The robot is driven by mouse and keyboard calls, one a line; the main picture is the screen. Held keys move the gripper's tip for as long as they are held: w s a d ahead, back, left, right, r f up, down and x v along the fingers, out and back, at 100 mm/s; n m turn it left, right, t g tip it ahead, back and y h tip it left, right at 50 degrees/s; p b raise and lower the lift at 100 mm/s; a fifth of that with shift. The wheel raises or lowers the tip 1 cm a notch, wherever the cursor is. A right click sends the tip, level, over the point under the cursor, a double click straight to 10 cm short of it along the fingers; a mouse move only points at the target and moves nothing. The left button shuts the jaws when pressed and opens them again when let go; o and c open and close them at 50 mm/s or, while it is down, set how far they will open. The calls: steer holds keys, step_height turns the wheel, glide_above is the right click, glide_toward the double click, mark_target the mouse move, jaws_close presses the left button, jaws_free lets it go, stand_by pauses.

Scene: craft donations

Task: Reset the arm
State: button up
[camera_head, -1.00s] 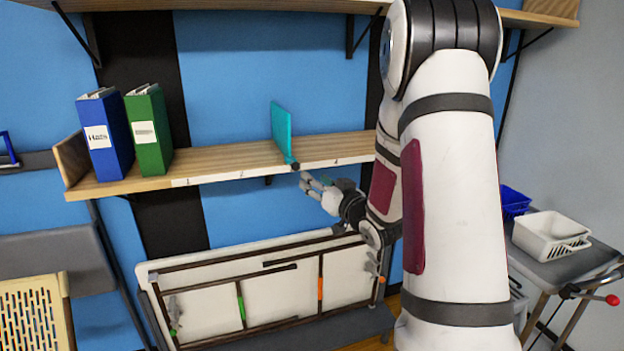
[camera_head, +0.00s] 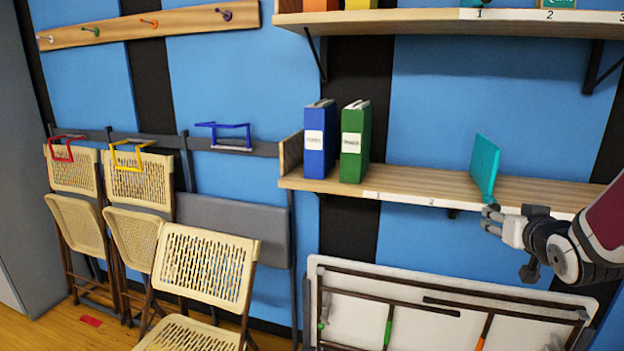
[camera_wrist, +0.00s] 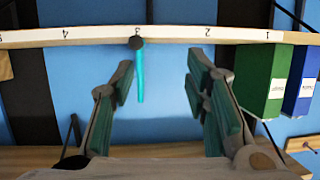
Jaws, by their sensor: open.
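My gripper (camera_head: 490,219) is open and empty in front of the middle shelf's edge, at the right of the head view. In the wrist view its two fingers (camera_wrist: 160,72) stand apart. A teal upright panel (camera_head: 485,166) stands on the shelf (camera_head: 545,192), just behind and above my fingertips. Most of my arm is out of the head view.
A blue binder (camera_head: 318,160) and a green binder (camera_head: 353,155) stand at the shelf's left end. A folded white table (camera_head: 440,305) leans below the shelf. Folding chairs (camera_head: 205,268) stand at left. An upper shelf (camera_head: 430,22) runs overhead.

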steer(key=s+a+n+g+y, duration=0.1)
steer(key=s+a+g, duration=0.2)
steer(key=s+a, duration=0.4)
steer(key=s+a+n+g+y, duration=0.1)
steer(key=s+a+g, duration=0.2)
steer(key=s, duration=1)
steer(key=s+a+g+y, duration=0.1)
steer(key=s+a+g, duration=0.2)
steer(key=s+a, duration=0.7)
steer(key=shift+s+a+r+n, duration=0.15)
steer(key=shift+a+r+n, duration=0.1)
steer(key=shift+a+n, duration=0.15)
